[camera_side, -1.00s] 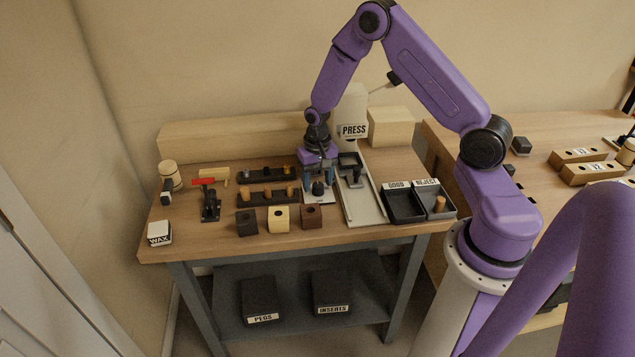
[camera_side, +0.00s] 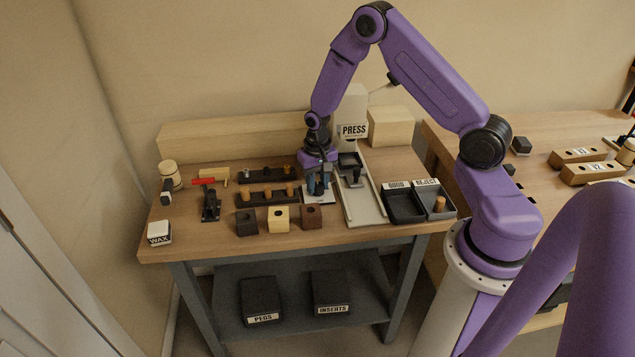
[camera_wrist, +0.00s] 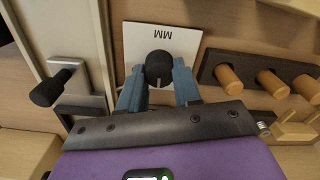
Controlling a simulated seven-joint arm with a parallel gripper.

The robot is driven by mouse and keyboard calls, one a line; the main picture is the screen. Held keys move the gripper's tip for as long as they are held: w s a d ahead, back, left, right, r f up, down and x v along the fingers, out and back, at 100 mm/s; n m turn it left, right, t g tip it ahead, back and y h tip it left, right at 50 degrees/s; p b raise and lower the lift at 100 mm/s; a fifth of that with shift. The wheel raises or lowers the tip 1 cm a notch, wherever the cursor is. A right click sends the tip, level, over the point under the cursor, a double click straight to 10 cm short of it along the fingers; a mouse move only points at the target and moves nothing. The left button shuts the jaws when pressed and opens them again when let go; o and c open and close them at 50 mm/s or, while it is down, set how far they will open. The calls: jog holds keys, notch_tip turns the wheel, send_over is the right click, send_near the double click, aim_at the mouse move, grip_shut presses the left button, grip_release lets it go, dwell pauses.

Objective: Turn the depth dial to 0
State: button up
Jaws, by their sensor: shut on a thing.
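The depth dial (camera_wrist: 159,66) is a round black knob with a pale pointer line, on a white plate (camera_wrist: 137,40) marked MM in the wrist view. The pointer line runs toward my gripper's palm in that view. My gripper (camera_wrist: 159,82) has its two blue fingers on either side of the dial, shut on it. In the side view my gripper (camera_side: 318,188) points down at the white plate (camera_side: 319,199). The dial is mostly hidden there by the fingers. Any numbers on the plate are not readable.
The press (camera_side: 353,130) stands just right of my gripper, with its black handle (camera_wrist: 50,88) close by in the wrist view. A rack with wooden pegs (camera_side: 266,197) lies to the left. Several blocks (camera_side: 278,218) sit in front. Goods and reject trays (camera_side: 404,205) are at right.

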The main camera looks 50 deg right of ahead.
aim_at(317, 184)
jog(key=n, duration=0.6)
jog(key=shift+a, duration=0.15)
jog(key=n, duration=0.5)
jog(key=shift+n, duration=0.4)
jog(key=o, duration=1.1)
jog(key=shift+c, duration=0.2)
jog(key=shift+r, duration=0.15)
notch_tip(317, 184, up, 17)
